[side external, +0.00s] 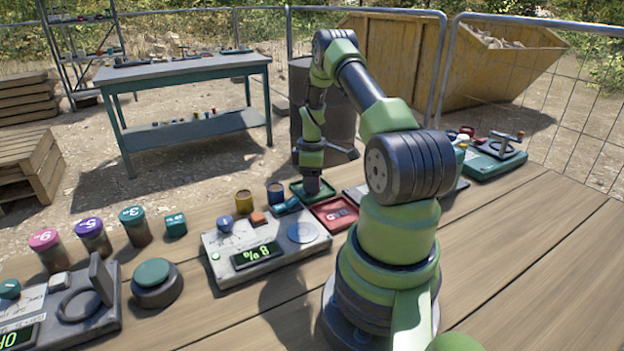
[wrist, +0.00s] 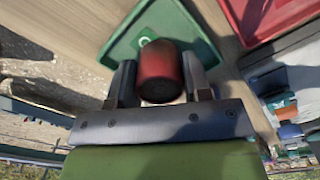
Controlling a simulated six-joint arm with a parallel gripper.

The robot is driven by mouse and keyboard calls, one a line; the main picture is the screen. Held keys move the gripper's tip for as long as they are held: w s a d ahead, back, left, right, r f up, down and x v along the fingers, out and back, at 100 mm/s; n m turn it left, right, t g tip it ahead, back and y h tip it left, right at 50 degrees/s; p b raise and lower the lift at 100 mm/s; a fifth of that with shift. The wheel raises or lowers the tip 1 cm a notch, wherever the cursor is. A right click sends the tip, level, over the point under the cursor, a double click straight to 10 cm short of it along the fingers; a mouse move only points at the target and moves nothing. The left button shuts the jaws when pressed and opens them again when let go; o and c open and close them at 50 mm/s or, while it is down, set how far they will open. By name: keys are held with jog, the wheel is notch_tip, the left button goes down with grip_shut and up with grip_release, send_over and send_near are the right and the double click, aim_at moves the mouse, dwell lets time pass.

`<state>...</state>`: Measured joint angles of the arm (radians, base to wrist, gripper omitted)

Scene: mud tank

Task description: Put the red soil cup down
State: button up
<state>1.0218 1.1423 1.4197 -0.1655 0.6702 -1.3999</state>
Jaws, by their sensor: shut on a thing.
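The red soil cup (wrist: 161,72) is between the two dark fingers of my gripper (wrist: 158,80) in the wrist view. My gripper is shut on it. Behind the cup in that view lies the green tray (wrist: 206,58), with a pale ring mark partly showing. In the side view my gripper (side external: 312,183) points down over the green tray (side external: 328,186). The cup is hard to make out there. I cannot tell whether its base touches the tray.
A red tray (side external: 350,222) lies right beside the green one. A scale (side external: 265,255) with a lit display, a yellow cup (side external: 244,201) and a blue cup (side external: 275,193) stand to the left. More devices (side external: 493,160) are at the right.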

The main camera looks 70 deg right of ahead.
jog(key=o, duration=1)
jog(key=shift+f, duration=0.1)
notch_tip(320, 180, up, 12)
jog(key=w+a+r+t, duration=0.1)
jog(key=w+a+r, duration=0.3)
jog(key=a+r, duration=0.25)
jog(key=w+a+r+m+t, duration=0.1)
jog(key=a+r+m+t, duration=0.2)
jog(key=a+r, duration=0.8)
jog(key=s+a+m+t, duration=0.1)
jog(key=s+a, duration=0.2)
jog(key=a, duration=0.2)
jog(key=s+a+m+t+y, duration=0.1)
jog(key=s+a, duration=0.3)
jog(key=a, duration=0.2)
jog(key=s+a+m+t+y, duration=0.1)
jog(key=s+a, duration=0.2)
jog(key=a, duration=0.3)
jog(key=shift+s+a+r, duration=0.15)
jog(key=shift+s+r, duration=0.05)
jog(key=shift+r, duration=0.05)
